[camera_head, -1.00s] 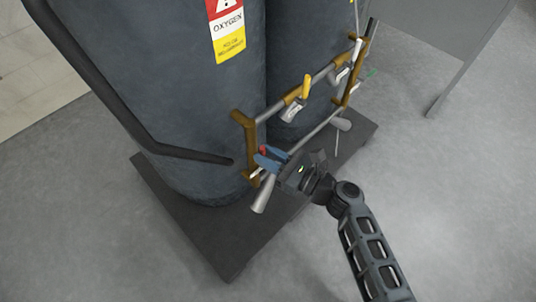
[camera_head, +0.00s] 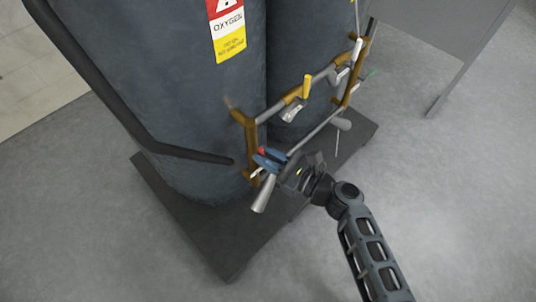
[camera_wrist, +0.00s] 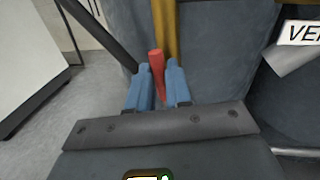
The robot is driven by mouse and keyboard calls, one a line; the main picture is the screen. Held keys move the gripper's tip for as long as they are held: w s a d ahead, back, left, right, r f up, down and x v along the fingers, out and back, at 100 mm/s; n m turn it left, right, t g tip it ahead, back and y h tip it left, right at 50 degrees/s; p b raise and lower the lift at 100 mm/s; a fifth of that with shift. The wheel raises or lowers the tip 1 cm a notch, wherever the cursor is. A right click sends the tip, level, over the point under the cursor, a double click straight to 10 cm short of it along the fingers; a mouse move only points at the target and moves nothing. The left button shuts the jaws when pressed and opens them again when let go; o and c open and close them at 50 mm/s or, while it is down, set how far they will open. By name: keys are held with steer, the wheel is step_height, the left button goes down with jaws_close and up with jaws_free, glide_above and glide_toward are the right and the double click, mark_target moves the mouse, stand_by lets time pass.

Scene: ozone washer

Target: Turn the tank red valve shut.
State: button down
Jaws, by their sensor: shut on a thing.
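The red valve handle (camera_wrist: 157,68) stands between the two blue fingers of my gripper (camera_wrist: 158,88) in the wrist view. My gripper is shut on it, with the handle's red end showing above the fingertips. In the head view, a bit of the red handle (camera_head: 264,151) shows beside the blue fingers of my gripper (camera_head: 270,158), at the lower left corner of the pipe frame. The valve's body is mostly hidden behind the fingers.
Brass and grey pipes (camera_head: 250,140) stand in front of two large dark tanks, one with an oxygen label (camera_head: 228,25). A yellow handle (camera_head: 306,86) sits farther along the pipe. A dark bent bar (camera_head: 110,105) runs at left. The floor at right is clear.

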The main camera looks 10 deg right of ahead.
steer(key=s+a+f+n+h+b, duration=0.3)
steer(key=n+b, duration=0.5)
steer(key=n, duration=0.7)
steer(key=shift+s+a+f+t+h+b, duration=0.2)
steer(key=shift+a+f+t+h+b, duration=0.15)
steer(key=shift+a+f, duration=0.7)
steer(key=shift+d+f, duration=0.25)
steer(key=shift+f, duration=0.05)
steer(key=c, duration=1)
jaws_free()
steer(key=shift+c, duration=0.2)
steer(key=v, duration=0.7)
steer(key=shift+s+d+r, duration=0.15)
steer(key=shift+s+d, duration=0.1)
steer(key=shift+s, duration=0.05)
